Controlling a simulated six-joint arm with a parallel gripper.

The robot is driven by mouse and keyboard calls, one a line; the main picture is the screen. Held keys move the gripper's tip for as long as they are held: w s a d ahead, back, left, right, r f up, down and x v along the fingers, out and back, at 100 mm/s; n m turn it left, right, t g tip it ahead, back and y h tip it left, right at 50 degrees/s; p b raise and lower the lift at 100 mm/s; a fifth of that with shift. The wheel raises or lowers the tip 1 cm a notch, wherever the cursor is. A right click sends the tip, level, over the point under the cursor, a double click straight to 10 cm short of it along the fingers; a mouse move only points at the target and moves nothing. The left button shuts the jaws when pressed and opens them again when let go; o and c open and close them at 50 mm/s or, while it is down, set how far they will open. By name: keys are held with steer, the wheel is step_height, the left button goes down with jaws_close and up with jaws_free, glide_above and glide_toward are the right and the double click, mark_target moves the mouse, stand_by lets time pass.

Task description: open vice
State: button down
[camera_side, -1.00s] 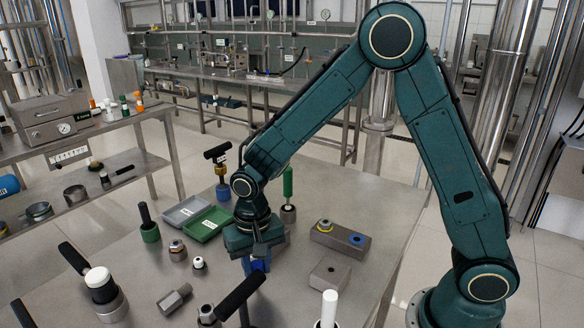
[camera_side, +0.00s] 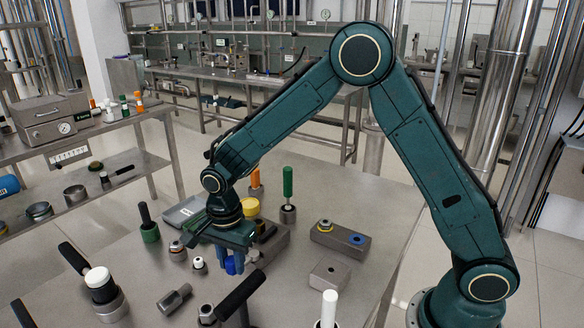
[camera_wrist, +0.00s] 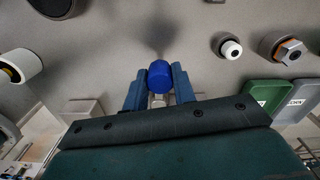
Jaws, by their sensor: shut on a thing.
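The vice appears to be the grey block with dark upper parts (camera_side: 272,243) just right of my gripper in the side view. My gripper hides part of it. My gripper (camera_side: 229,266) points down, low over the table, with its fingers around a rounded blue knob (camera_side: 232,265). In the wrist view the blue knob (camera_wrist: 160,76) sits between the two blue fingers of my gripper (camera_wrist: 158,85), with a short pale shaft behind it. Whether the vice jaws are open cannot be made out.
A yellow round piece (camera_side: 248,207) shows behind the vice. A green-handled tool (camera_side: 288,190) and a grey block with yellow and blue rings (camera_side: 340,238) stand to the right. A small white-topped part (camera_side: 199,264) stands close left of my gripper. Grey and green trays are partly hidden.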

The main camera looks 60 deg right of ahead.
steer(key=shift+w+d+r+m, duration=0.15)
steer(key=shift+w+m, duration=0.55)
steer(key=shift+m, duration=0.4)
steer(key=c, duration=1.1)
jaws_free()
steer(key=shift+c, duration=0.2)
steer(key=shift+r, duration=0.1)
step_height(320, 180, up, 14)
steer(key=shift+f, duration=0.25)
